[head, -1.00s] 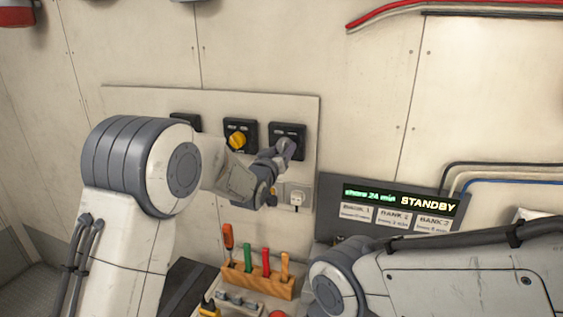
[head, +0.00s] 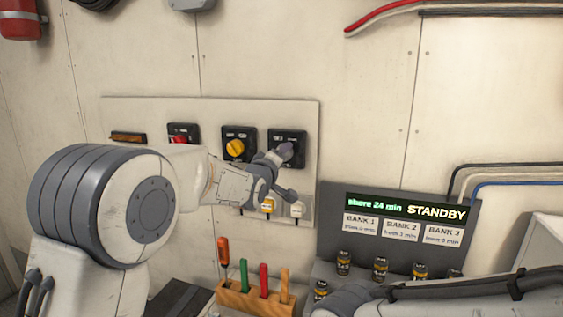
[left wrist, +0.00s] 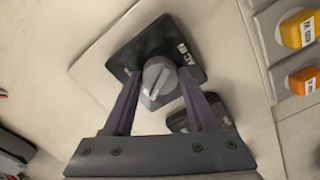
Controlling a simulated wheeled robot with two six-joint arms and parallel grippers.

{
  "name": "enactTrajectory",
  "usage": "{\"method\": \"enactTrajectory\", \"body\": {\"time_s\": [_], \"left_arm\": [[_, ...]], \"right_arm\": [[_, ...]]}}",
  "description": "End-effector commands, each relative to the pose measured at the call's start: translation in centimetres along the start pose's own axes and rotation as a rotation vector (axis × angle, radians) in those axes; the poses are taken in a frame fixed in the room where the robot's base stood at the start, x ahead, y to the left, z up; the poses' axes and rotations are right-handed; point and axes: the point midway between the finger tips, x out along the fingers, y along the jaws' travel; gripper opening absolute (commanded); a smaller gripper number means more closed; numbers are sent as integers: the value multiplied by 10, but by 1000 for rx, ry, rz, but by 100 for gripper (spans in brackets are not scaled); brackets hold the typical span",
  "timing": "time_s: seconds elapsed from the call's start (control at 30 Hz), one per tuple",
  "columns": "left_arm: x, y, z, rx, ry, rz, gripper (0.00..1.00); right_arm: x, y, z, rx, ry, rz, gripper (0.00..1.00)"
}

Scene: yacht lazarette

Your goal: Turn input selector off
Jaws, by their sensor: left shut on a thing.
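A grey knob (left wrist: 159,80) sits on a dark square plate (left wrist: 186,46) marked "AC" in the left wrist view. In the head view this plate (head: 297,138) is the rightmost on the wall panel. My left gripper (head: 282,154) is at the plate. In the left wrist view its fingers (left wrist: 160,84) are on either side of the knob and shut on it. The knob's white mark points down and left in that view. The fingers partly hide the knob in the head view. My right gripper is not in view.
A yellow knob (head: 235,149) and a red knob (head: 181,138) are on plates to the left. A yellow plug (head: 267,206) and a white plug (head: 297,210) are below. A tool rack (head: 254,300) and a "STANDBY" display (head: 405,210) stand lower down.

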Motion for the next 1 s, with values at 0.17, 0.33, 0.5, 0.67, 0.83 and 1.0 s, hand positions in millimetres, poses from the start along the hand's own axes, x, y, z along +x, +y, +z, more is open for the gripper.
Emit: {"method": "enactTrajectory", "body": {"time_s": [0.17, 0.33, 0.5, 0.67, 0.83, 1.0], "left_arm": [[0, 0, 0, -27, 0, 0, 2], [0, 0, 0, -34, 0, -1, 2], [0, 0, 0, -34, 0, -1, 2], [0, 0, 0, -33, 0, 0, 87], [0, 0, 0, -32, 0, 0, 87], [-2, 0, 0, -32, 0, 0, 87]], "right_arm": [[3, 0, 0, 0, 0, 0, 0], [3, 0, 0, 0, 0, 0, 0], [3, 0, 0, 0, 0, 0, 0], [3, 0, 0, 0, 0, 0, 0], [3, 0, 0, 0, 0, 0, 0], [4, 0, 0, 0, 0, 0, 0]]}}
